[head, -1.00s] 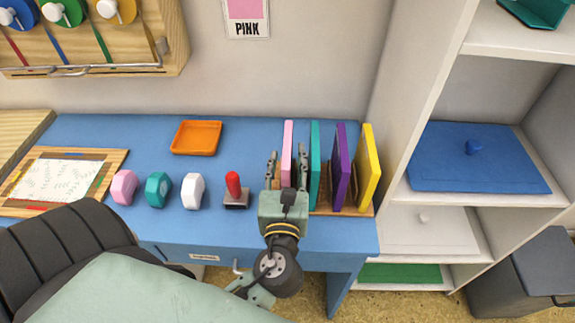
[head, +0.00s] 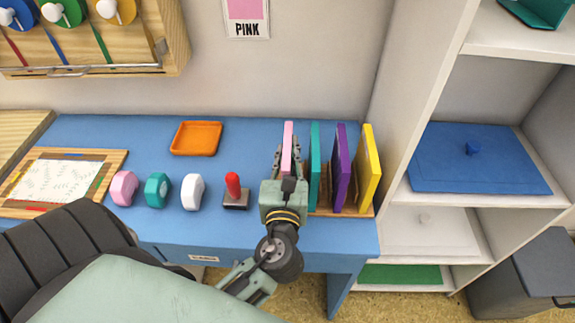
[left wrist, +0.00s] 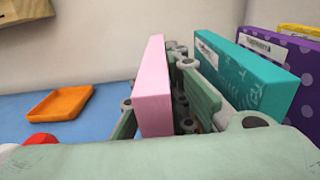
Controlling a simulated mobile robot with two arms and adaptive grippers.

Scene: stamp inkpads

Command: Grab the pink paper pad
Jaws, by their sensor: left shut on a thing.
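The pink paper pad (head: 287,138) stands upright at the left end of a row of pads on the blue table. In the left wrist view the pink pad (left wrist: 153,88) rises between the fingers of my left gripper. My left gripper (head: 287,162) is shut on it, one finger on each side. The gripper hides the pad's lower part in the head view. The teal pad (head: 315,160) stands close to the right of the gripper. My right gripper is not in view.
The purple pad (head: 340,165) and yellow pad (head: 368,165) stand further right in the wooden rack (head: 362,211). A red-handled stamp (head: 233,187) stands just left of my gripper. An orange tray (head: 196,138) lies behind it. A white shelf unit (head: 398,100) stands right of the table.

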